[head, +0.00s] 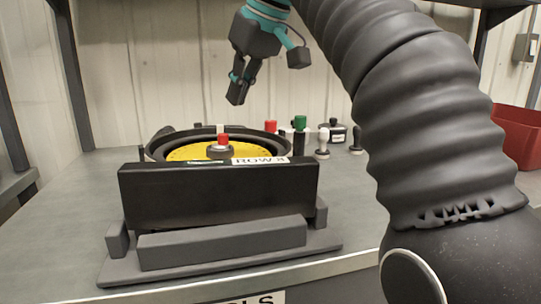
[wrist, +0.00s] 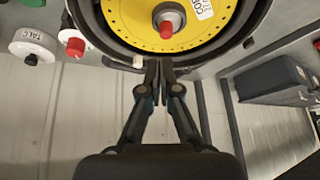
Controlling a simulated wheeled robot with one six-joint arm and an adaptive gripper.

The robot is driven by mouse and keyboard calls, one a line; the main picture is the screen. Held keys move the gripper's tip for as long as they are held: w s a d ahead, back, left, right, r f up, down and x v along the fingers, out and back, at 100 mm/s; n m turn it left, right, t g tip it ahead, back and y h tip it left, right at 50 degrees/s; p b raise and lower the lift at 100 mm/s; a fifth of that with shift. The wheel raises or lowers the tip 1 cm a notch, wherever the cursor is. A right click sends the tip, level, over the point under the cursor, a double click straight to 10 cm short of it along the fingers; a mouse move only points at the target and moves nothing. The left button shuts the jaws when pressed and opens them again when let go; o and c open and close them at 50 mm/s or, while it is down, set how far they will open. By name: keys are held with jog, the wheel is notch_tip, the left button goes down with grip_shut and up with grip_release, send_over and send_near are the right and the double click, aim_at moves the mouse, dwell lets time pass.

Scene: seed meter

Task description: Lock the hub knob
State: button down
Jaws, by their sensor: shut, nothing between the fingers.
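The seed meter (head: 215,190) stands on the bench, a round dark housing behind a black front block marked ROW. Inside it lies a yellow perforated disc (wrist: 142,42). The hub knob (head: 222,141), red-topped on a grey base, sits at the disc's centre; it also shows in the wrist view (wrist: 166,28). Which way the knob is turned I cannot tell. My gripper (head: 236,98) is shut and empty, in the air above and apart from the housing. In the wrist view my fingertips (wrist: 160,64) overlap the housing's rim, with the knob beyond them.
A red-topped item (head: 270,127), a green-topped item (head: 300,123), a white knob-like piece (head: 323,142) and a dark jar (head: 337,132) stand to the right of the meter. A red bin (head: 518,135) is at the far right. The bench left of the meter is clear.

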aim_at(224, 147)
notch_tip(224, 147, down, 7)
jog(key=b, duration=0.4)
jog(key=shift+s, duration=0.15)
jog(key=shift+w+a+p, duration=0.25)
jog(key=shift+a+p, duration=0.05)
jog(key=shift+a, duration=0.3)
dwell(1.1)
jog(key=shift+s+a+r+p, duration=0.15)
jog(key=shift+s+p, duration=0.15)
jog(key=shift+p, duration=0.55)
jog(key=shift+s+a+p, duration=0.1)
jog(key=shift+a+p, duration=0.15)
jog(key=shift+p, duration=0.45)
dwell(0.5)
jog(key=shift+s+d, duration=0.1)
jog(key=shift+s, duration=0.05)
jog(key=shift+s+d, duration=0.1)
jog(key=shift+s, duration=0.1)
notch_tip(224, 147, up, 6)
jog(key=shift+w+d+f, duration=0.1)
jog(key=shift+d, duration=0.05)
dwell(0.5)
